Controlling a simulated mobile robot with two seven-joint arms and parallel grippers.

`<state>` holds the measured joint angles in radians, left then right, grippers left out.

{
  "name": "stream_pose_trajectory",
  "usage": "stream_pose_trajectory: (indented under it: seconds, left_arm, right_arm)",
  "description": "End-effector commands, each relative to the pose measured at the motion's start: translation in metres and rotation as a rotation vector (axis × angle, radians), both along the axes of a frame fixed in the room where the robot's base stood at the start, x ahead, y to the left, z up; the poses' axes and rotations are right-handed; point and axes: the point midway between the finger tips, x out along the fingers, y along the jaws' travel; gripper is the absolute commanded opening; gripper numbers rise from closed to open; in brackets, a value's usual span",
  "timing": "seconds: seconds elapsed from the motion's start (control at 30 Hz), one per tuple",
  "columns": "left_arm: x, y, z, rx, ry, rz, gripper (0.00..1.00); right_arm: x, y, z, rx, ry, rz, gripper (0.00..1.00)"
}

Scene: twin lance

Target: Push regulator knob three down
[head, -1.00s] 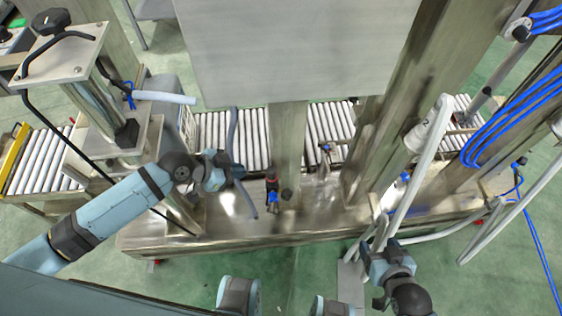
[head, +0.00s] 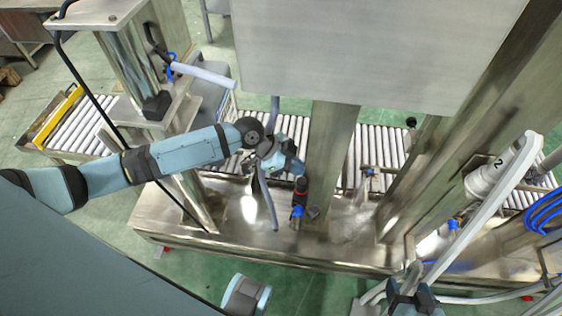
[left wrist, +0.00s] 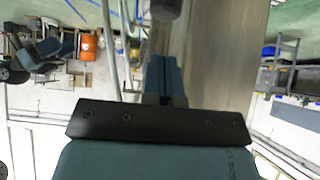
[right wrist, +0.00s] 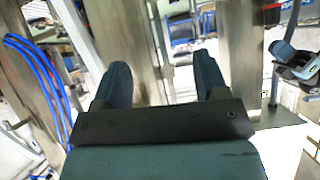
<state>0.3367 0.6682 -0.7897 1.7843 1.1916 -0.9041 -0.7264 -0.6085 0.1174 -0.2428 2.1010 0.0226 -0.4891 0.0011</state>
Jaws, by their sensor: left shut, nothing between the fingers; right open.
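A dark regulator knob with a reddish body (head: 300,187) stands upright on the steel machine bed, with a blue fitting (head: 296,211) below it. My left gripper (head: 298,168) is shut and empty, just above and behind that knob; I cannot tell whether they touch. In the left wrist view the shut fingers (left wrist: 165,78) point toward a dark round end (left wrist: 166,8) at the top edge. Another small blue fitting (head: 452,225) shows farther right. No number marks the knobs, so I cannot tell which is three. My right gripper (right wrist: 162,80) is open and empty, low at the right in the head view.
A steel post (head: 332,150) stands close to the right of my left gripper. A grey hose (head: 264,195) hangs at its left. A roller conveyor (head: 378,150) runs behind the bed (head: 250,240). A white pipe (head: 490,200) rises near my right gripper.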

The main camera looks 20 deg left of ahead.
Motion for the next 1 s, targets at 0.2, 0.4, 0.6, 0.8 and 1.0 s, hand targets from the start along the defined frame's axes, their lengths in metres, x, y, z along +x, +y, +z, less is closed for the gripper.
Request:
stream_pose_trajectory:
  seconds: [0.2,0.4,0.6,0.8,1.0]
  left_arm:
    - [0.0,0.002,-0.033,0.001,0.0,0.001,0.0]
    - [0.0,0.002,-0.039,0.001,0.0,0.002,0.0]
    - [-0.001,0.002,-0.038,0.001,0.0,0.002,0.0]
    - [-0.001,0.002,-0.044,0.001,0.001,0.002,0.0]
    - [-0.001,0.001,-0.066,0.001,0.003,0.0,0.0]
  right_arm:
    - [0.002,-0.003,-0.014,-0.021,-0.027,0.019,0.67]
    - [0.001,0.0,-0.012,-0.019,-0.036,0.022,0.67]
    - [0.001,0.0,-0.009,-0.016,-0.038,0.02,0.67]
    - [0.001,0.001,-0.013,-0.014,-0.037,0.02,0.67]
    - [0.001,0.002,-0.017,-0.003,-0.041,0.021,0.67]
